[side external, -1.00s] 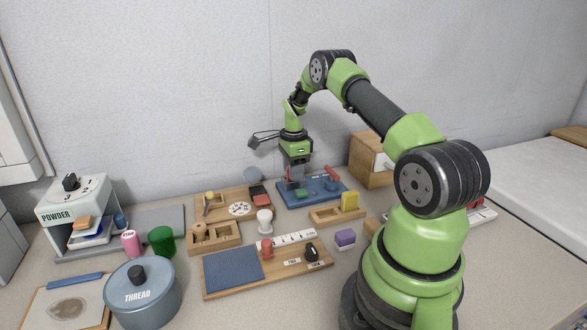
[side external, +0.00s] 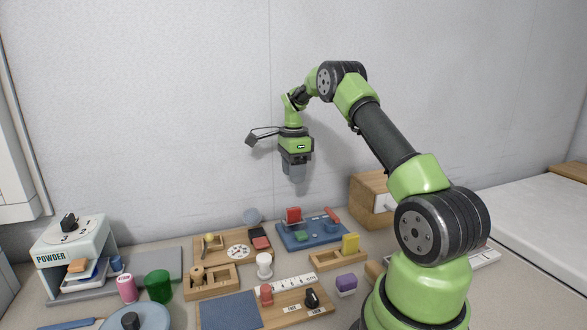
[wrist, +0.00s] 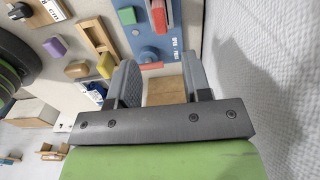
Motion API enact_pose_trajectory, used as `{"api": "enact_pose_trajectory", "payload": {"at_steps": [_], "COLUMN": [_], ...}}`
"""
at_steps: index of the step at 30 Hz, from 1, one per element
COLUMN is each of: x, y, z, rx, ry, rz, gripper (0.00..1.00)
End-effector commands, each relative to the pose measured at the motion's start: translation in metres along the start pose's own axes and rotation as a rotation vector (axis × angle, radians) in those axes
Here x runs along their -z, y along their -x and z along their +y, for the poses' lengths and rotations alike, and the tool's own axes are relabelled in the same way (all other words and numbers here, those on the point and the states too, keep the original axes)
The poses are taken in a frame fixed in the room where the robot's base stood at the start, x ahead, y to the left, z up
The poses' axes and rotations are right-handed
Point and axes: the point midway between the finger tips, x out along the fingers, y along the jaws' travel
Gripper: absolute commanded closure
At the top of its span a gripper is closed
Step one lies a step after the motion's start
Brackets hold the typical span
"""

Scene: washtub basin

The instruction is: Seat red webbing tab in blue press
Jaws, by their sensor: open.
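The blue press (side external: 283,241) is a blue board at the back of the counter near the wall. A red block, seemingly the webbing tab (side external: 293,214), stands upright at its left end in a grey holder; how deep it sits cannot be told. In the wrist view the red tab (wrist: 160,13) shows at the top edge, partly cut off. My gripper (side external: 295,178) is open and empty, pointing down well above the press.
A wooden box (side external: 370,190) stands behind right. A wooden tray with a white disc (side external: 238,251) is left. The air around my gripper is clear.

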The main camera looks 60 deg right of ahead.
Motion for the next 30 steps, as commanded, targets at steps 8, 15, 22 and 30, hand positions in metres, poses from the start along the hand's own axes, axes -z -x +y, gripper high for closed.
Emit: {"api": "enact_pose_trajectory", "payload": {"at_steps": [8, 15, 22, 30], "x": [-0.035, -0.102, -0.124, -0.109], "y": [0.053, 0.138, 0.176, 0.166], "z": [0.019, 0.106, 0.217, 0.313], "rx": [0.067, 0.250, 0.458, 0.693], "ry": [0.210, 0.771, 1.305, 1.786], "rz": [-0.023, -0.062, -0.077, -0.058], "gripper": [0.55, 0.55, 0.55, 0.55]}}
